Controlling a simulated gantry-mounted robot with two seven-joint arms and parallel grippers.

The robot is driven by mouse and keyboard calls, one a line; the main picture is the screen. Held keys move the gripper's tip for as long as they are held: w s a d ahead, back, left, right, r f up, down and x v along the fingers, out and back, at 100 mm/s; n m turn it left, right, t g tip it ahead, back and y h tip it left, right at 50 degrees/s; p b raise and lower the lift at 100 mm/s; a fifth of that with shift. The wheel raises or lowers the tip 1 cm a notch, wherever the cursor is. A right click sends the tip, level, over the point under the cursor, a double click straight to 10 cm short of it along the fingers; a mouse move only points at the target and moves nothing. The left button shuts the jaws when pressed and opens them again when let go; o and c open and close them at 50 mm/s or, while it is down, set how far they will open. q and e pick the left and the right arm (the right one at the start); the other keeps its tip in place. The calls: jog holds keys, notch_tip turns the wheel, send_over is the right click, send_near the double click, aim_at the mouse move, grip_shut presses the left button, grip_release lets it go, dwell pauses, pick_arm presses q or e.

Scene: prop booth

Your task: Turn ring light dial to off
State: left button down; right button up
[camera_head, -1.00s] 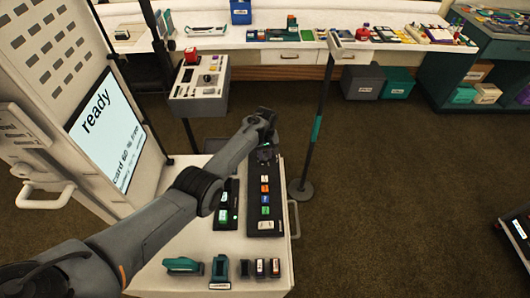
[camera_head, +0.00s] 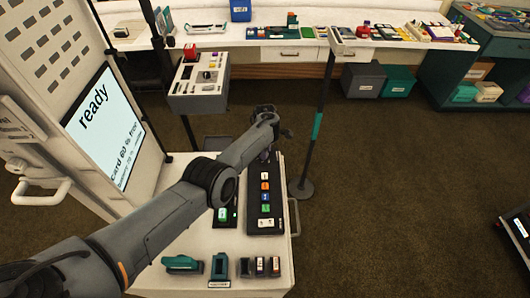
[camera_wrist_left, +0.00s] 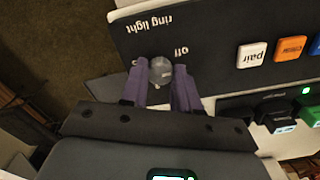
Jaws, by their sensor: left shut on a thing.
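The ring light dial (camera_wrist_left: 161,69) is a small round grey knob on a dark panel (camera_wrist_left: 210,35), which also shows in the head view (camera_head: 265,222). The printed words "ring light" and "off" appear upside down beside the dial in the left wrist view. My left gripper (camera_wrist_left: 166,78) has its purple fingers on either side of the dial and is shut on it. In the head view my left gripper (camera_head: 264,156) is at the panel's far end, and the dial is hidden there. Which way the dial points is unclear. My right gripper is not in view.
Coloured buttons, including an orange one (camera_wrist_left: 290,48) and a white "pair" one (camera_wrist_left: 251,56), line the panel. A stand with a teal band (camera_head: 317,125) rises right of the white cart (camera_head: 225,270). A screen reading "ready" (camera_head: 105,125) stands left.

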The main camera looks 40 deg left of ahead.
pick_arm(q)
jog(key=shift+n+b, duration=1)
jog(key=shift+n, duration=1.3)
jog(key=c, duration=0.8)
grip_release()
notch_tip(320, 180, up, 11)
jog(key=p, duration=0.4)
jog(key=shift+f+p, duration=0.1)
jog(key=shift+p, duration=0.25)
